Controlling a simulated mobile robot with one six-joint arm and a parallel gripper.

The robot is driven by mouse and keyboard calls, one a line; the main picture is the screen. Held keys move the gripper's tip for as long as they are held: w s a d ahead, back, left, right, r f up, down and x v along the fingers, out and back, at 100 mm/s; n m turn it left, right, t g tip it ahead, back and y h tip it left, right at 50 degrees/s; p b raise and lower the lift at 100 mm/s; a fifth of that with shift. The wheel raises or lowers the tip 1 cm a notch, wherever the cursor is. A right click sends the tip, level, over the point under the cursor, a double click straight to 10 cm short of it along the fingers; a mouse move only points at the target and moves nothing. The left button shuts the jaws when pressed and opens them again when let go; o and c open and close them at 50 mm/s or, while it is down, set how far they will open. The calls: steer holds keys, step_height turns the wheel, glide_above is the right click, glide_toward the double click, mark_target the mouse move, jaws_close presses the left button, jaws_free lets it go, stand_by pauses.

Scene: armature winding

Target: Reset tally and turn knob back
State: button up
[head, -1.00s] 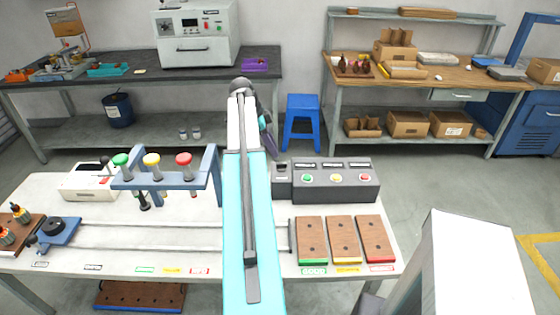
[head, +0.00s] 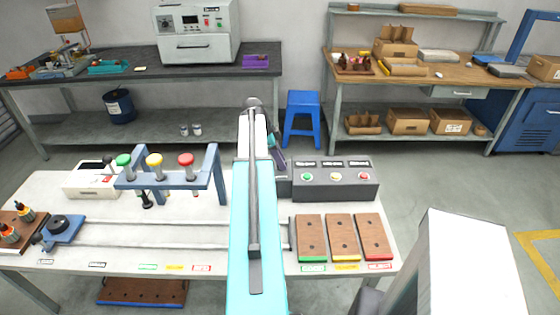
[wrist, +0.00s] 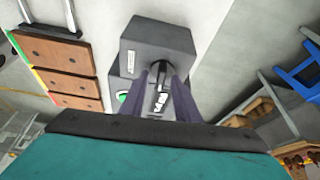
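A dark grey tally box (head: 335,190) stands at the back right of the table, with green, yellow and red buttons and several small display windows. A smaller grey block at its left end is mostly hidden by my arm in the head view. In the wrist view the grey housing (wrist: 140,38) lies beyond my fingers, with a dark round knob (wrist: 158,66) near the fingertips. My gripper (wrist: 160,78) has two purple fingers apart, one on each side of the knob's line. My gripper also shows in the head view (head: 279,160).
Three brown trays (head: 342,238) with green, yellow and red edges lie in front of the box. A blue rack (head: 170,180) with green, yellow and red knobs stands left of my arm. A blue stool (head: 302,118) is behind the table.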

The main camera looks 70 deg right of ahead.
steer(key=shift+c, duration=0.4)
jaws_close()
steer(key=shift+w+a, duration=0.1)
steer(key=shift+a, duration=0.15)
steer(key=shift+d+f, duration=0.1)
